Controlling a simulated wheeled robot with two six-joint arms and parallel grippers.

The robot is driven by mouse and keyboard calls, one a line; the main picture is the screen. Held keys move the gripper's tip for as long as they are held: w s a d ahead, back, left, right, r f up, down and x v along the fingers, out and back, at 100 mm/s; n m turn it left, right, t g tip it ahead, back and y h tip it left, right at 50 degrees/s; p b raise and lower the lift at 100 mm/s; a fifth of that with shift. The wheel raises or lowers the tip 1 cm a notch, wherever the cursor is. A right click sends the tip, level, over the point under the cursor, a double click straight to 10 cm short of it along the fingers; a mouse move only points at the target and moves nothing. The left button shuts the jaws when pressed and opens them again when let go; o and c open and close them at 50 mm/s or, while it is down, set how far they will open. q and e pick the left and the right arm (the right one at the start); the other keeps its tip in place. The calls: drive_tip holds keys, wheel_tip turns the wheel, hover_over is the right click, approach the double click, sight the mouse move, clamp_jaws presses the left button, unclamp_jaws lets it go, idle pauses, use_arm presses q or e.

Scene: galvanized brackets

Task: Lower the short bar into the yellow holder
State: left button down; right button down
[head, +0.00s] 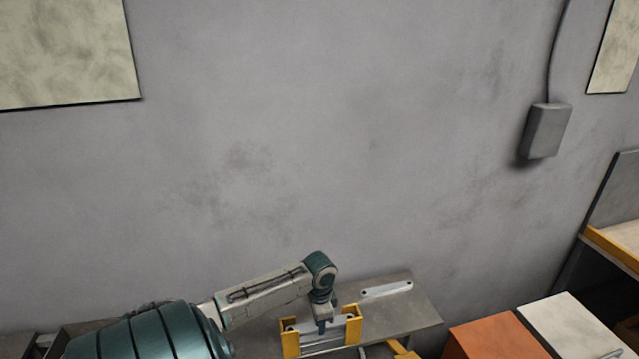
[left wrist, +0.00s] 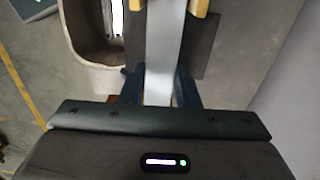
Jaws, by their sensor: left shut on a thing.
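The yellow holder (head: 290,343) stands on the grey table, with two yellow uprights and grey metal between them. My left gripper (head: 322,329) points down between the uprights and is shut on the short bar (head: 303,327), a grey metal strip. In the left wrist view, the bar (left wrist: 164,50) runs up the picture from between the blue fingers (left wrist: 160,88). Two yellow ends of the holder (left wrist: 198,7) show at the top edge, one on each side of the bar. I cannot tell whether the bar touches the holder's bottom. My right gripper is not in view.
A longer pale bar with end holes (head: 386,289) lies on the table (head: 420,310) behind and right of the holder. An orange box (head: 497,338) and a white-topped box (head: 570,325) stand at the right. A grey wall rises behind.

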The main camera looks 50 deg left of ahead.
use_arm(q)
drive_tip(key=c, duration=1.1)
unclamp_jaws()
drive_tip(key=shift+c, duration=0.2)
drive_tip(key=shift+o, duration=0.6)
wheel_tip(320, 180, up, 11)
drive_tip(key=b, duration=0.2)
drive_tip(key=shift+b, duration=0.3)
drive_tip(key=shift+f, duration=0.15)
